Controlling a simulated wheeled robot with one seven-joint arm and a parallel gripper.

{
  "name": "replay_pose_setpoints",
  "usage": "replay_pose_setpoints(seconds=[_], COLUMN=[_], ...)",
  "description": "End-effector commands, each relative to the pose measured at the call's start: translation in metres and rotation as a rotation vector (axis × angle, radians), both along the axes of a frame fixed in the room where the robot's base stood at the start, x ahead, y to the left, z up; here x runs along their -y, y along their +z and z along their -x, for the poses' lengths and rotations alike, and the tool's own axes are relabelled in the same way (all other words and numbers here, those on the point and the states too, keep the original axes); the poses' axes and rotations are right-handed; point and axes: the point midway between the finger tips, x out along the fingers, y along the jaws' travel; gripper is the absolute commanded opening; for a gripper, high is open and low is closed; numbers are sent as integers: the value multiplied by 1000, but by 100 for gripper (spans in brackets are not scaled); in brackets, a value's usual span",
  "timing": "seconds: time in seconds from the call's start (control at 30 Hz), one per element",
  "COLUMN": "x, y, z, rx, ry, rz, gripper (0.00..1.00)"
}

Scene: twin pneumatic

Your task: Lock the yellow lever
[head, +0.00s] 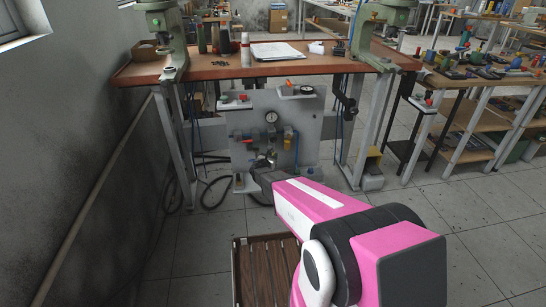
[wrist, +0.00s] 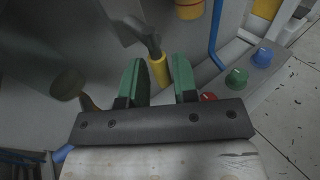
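In the wrist view, a yellow cylindrical piece (wrist: 159,71) on a dark grey arm, apparently the yellow lever, shows between and just beyond the green fingers. My gripper (wrist: 157,64) is open, with a clear gap between its fingers. I cannot tell whether either finger touches the yellow piece. In the head view, my gripper (head: 262,170) is low in front of the grey pneumatic panel (head: 308,125). The lever cannot be made out there, near my gripper and arm.
The panel carries a round gauge (head: 272,117) and hangs below a wooden workbench (head: 215,68). In the wrist view, a green knob (wrist: 237,77) and a blue knob (wrist: 262,57) sit on a ledge at right. Black hoses (head: 213,193) lie on the floor at left.

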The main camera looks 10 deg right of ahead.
Motion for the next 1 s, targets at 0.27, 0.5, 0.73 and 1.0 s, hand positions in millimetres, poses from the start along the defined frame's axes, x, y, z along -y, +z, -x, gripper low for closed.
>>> replay_pose_setpoints(seconds=[0.27,0.5,0.73,1.0], x=[-28,-47,-54,-54], y=[7,10,10,10], z=[45,74,82,82], rx=[0,-1,0,0], ry=[2,0,1,0], rz=[1,-1,-1,-1], gripper=[27,27,27,27])
